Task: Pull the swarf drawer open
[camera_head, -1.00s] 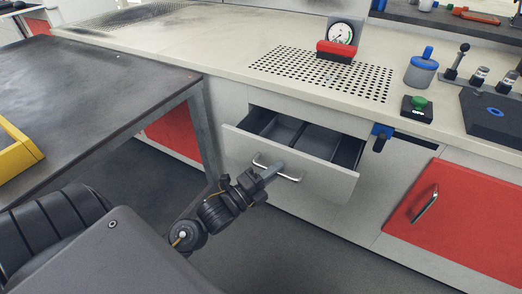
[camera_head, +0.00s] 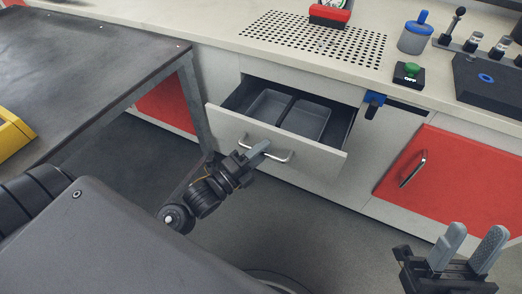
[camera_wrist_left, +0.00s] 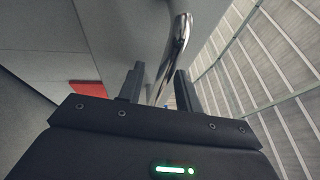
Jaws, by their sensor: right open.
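The swarf drawer (camera_head: 300,149) has a pale front and stands well out from the bench. Two grey bins (camera_head: 305,119) show inside it. My left gripper (camera_head: 259,148) is at the drawer's metal bar handle (camera_head: 282,157). My right gripper (camera_head: 474,235) is open and empty at the lower right, away from the drawer.
A dark table (camera_head: 85,60) stands left of the drawer, its leg close to my left arm. A red cabinet door (camera_head: 440,180) is on the right. A blue item (camera_head: 374,104) hangs at the bench edge. The floor before the drawer is clear.

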